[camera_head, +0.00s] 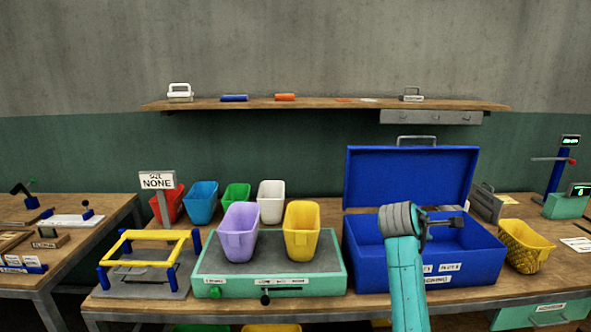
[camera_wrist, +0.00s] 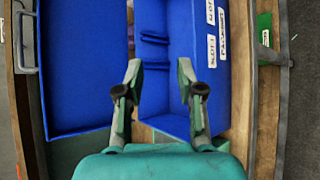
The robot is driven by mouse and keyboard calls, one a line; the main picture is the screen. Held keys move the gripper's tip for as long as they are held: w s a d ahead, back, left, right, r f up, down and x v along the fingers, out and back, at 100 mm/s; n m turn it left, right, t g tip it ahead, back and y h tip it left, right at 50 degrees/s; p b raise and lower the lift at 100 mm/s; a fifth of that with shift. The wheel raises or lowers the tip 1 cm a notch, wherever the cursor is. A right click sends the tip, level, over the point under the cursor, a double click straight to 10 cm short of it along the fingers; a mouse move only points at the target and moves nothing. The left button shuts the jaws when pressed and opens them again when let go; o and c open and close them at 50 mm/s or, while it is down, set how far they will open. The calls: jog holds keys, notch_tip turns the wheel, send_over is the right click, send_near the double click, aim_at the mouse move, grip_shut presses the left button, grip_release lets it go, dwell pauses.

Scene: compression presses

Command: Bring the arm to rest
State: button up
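My arm rises in front of the open blue case in the head view. My gripper (camera_head: 456,222) points to the right over the case and is small and dark there. In the wrist view my gripper (camera_wrist: 159,66) has its two fingers spread apart, with nothing between them. Below the fingers is the blue case (camera_head: 430,277), whose inside also shows in the wrist view (camera_wrist: 180,25). Its lid (camera_head: 410,178) stands open at the back. Part of the case is hidden behind my arm.
Left of the case, a lilac bin (camera_head: 238,240) and a yellow bin (camera_head: 301,240) stand on a green-edged platform (camera_head: 330,283). A yellow-barred frame (camera_head: 150,236) is further left. A yellow basket (camera_head: 525,250) stands right of the case. A shelf (camera_head: 330,105) hangs behind.

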jog(key=s+a+f+t+y, duration=0.1)
jog(key=s+a+f, duration=0.15)
jog(key=f, duration=0.55)
jog(key=s+a+f+m+y, duration=0.1)
jog(key=s+f, duration=0.3)
jog(key=f, duration=0.3)
jog(key=s+a+f+t+y, duration=0.15)
jog(key=s+f, duration=0.25)
jog(key=f, duration=0.4)
jog(key=s+a+f+m+t+y, duration=0.1)
jog(key=s+a+f+m, duration=0.15)
jog(key=s+f, duration=0.5)
jog(key=s+a+f+m+y, duration=0.1)
jog(key=s+a+f, duration=0.25)
jog(key=s, duration=0.65)
jog(key=s+a+m+t+y, duration=0.1)
jog(key=s+a+m, duration=0.1)
jog(key=s, duration=0.8)
jog(key=s+a+m+y, duration=0.1)
jog(key=s+a+m, duration=0.1)
jog(key=s, duration=0.8)
jog(key=s+r+m, duration=0.3)
jog(key=s+r, duration=0.3)
jog(key=s, duration=0.3)
jog(key=s+r+m+t, duration=0.1)
jog(key=s+r+m, duration=0.2)
jog(key=s+r, duration=0.3)
jog(key=shift+s+a+y, duration=0.45)
jog(key=shift+s, duration=1.05)
